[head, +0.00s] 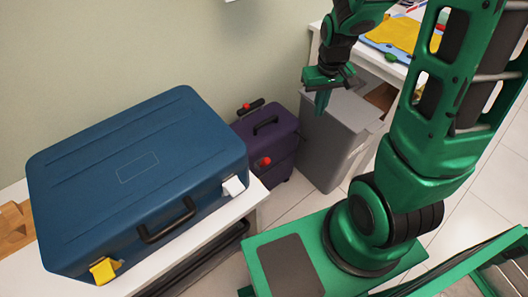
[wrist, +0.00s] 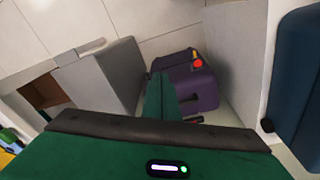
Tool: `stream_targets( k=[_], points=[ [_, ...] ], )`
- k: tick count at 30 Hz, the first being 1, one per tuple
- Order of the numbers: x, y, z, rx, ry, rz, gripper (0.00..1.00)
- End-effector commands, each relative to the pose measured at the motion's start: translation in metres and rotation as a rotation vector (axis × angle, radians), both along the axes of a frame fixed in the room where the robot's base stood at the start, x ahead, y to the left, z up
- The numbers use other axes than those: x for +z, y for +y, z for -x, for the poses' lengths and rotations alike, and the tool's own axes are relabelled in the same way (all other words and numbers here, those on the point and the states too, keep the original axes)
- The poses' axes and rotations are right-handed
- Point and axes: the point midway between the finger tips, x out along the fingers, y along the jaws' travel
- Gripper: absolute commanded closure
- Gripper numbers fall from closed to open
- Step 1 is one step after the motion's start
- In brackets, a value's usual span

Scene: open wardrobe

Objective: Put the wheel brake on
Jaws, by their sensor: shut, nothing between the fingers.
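A purple suitcase (head: 284,131) stands on the floor between the white bench and a grey bin, with a dark handle on its upper face. A red round knob (head: 263,161) sits on its near side, and a smaller red spot (head: 246,106) shows by a dark bar at its back edge. In the wrist view the suitcase (wrist: 205,92) and the red knob (wrist: 197,63) show beyond my fingers. Which part is the wheel brake I cannot tell for certain. My gripper (head: 321,108) is shut and empty, pointing down to the right of the suitcase, in front of the bin in the picture.
The grey bin (head: 338,150) stands right of the suitcase. A large blue suitcase (head: 130,165) with a yellow and a white latch lies on the white bench (head: 205,238). A white table (head: 385,68) with a yellow cloth is behind. Tiled floor shows in front of the purple suitcase.

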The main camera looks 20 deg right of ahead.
Motion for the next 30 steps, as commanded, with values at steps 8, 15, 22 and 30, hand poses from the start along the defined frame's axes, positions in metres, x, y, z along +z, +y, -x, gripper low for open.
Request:
stream_targets(
  k=[8,15,22,30],
  points=[
    [-0.093,0.055,-0.060,0.164,-0.035,-0.041,1.00],
    [-0.163,0.103,-0.084,0.257,-0.072,-0.090,1.00],
    [-0.193,0.124,-0.090,0.290,-0.092,-0.116,1.00],
    [-0.216,0.128,-0.094,0.292,-0.092,-0.117,1.00]
  ],
)
